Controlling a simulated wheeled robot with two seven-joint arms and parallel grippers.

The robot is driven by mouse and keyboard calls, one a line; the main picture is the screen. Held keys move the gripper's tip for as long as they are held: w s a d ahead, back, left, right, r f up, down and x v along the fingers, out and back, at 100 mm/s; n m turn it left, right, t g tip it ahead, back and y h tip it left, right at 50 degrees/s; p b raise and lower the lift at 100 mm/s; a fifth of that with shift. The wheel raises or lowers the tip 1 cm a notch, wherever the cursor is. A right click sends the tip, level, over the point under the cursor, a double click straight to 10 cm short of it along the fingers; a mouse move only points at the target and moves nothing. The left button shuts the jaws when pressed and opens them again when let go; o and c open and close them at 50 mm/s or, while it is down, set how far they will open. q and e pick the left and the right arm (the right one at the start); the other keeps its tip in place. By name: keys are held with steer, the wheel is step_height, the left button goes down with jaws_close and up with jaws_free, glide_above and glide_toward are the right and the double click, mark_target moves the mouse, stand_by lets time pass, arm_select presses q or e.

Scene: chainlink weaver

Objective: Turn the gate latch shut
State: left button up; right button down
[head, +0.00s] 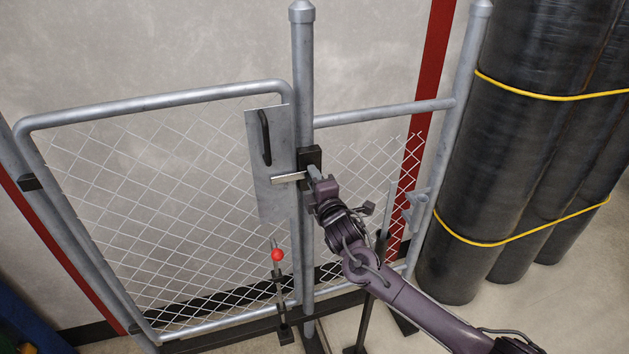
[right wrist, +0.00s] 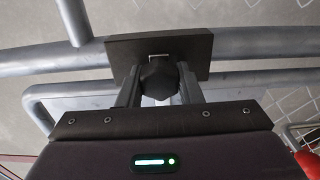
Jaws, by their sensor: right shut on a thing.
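The gate (head: 150,97) is a grey tube frame with wire mesh, standing beside the grey middle post (head: 303,60). A flat metal plate (head: 267,205) with a black handle (head: 265,137) is on its right edge. The latch has a dark block (head: 309,155) on the post and a pale bar (head: 288,178) that lies about level across the plate's edge. My right gripper (head: 317,177) is at the latch. In the right wrist view its two fingers are shut on the dark latch knob (right wrist: 159,77), in front of the dark backplate (right wrist: 202,46). My left gripper is not in view.
A red ball knob (head: 277,255) tops a thin rod low on the gate. A fixed mesh panel is right of the post. Large black rolls (head: 520,130) with yellow straps stand at the right. A dark upright rod (head: 375,270) stands near my right arm.

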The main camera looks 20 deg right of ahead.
steer(key=c, duration=1)
jaws_free()
steer(key=shift+c, duration=0.2)
steer(key=s+b, duration=0.1)
steer(key=s, duration=0.6)
steer(key=shift+s, duration=0.4)
steer(key=shift+d+f, duration=0.1)
